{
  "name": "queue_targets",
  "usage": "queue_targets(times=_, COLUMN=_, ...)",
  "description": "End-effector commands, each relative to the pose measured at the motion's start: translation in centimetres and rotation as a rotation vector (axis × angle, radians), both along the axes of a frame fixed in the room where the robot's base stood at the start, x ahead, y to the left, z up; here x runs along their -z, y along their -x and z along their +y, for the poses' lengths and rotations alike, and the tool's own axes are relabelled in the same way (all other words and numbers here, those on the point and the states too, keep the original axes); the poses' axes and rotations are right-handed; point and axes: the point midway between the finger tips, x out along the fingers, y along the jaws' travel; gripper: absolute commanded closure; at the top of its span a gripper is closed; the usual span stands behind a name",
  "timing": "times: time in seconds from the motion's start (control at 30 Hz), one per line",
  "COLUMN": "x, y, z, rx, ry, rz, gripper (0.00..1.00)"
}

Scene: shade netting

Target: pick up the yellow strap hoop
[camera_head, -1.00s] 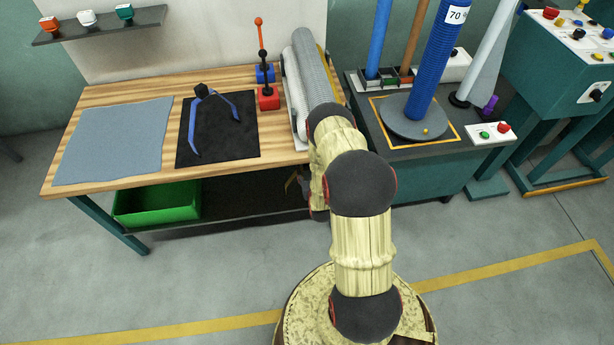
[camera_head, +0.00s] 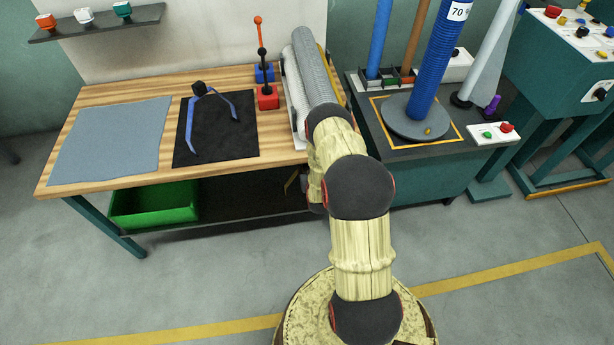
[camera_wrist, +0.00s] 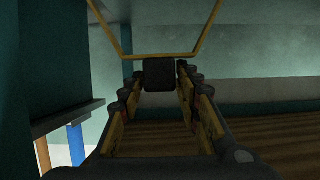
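The yellow strap hoop (camera_wrist: 207,30) shows in the wrist view as thin yellow bands. They slope in from both sides to a level stretch across the upper middle. A dark block (camera_wrist: 160,74) is at that stretch, between my fingertips; I cannot tell whether it belongs to the hoop. My gripper (camera_wrist: 159,88) has its two fingers apart, one on each side of the block, with narrow gaps visible. In the head view my arm mostly hides this area; a small yellowish bit under the table's right end is too unclear to name.
A green bin (camera_head: 152,205) is on the shelf below. A cart with tubes (camera_head: 436,70) stands right. Front floor is clear.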

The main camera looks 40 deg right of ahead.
Motion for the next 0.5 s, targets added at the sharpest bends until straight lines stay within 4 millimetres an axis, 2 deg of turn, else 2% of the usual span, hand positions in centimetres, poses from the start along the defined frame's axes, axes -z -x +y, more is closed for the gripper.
queue_targets(times=0.5, x=0.01, y=0.01, z=0.01, rx=0.0, ry=0.0, rz=0.0, gripper=0.98)
